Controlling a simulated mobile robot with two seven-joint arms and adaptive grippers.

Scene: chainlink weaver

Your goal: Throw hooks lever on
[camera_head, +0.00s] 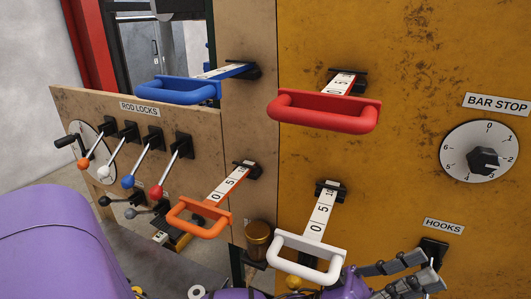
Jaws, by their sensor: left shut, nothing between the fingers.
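The HOOKS label (443,226) is on the yellow panel at the lower right. The black mount of the hooks lever (434,246) sits just below it, and a short thin metal part shows beneath, partly hidden by my fingers. My left gripper (431,269) is at the bottom right, with its grey-black fingers pointing right at the lower part of the mount. It is shut with nothing held. I cannot tell whether the fingers touch the lever. My right gripper is not in view.
A white handle (306,272) stands out close to the left of my gripper. Red (323,112), blue (178,91) and orange (197,218) handles jut out further left. The BAR STOP dial (478,151) is above right. Rod lock levers (122,155) line the left panel.

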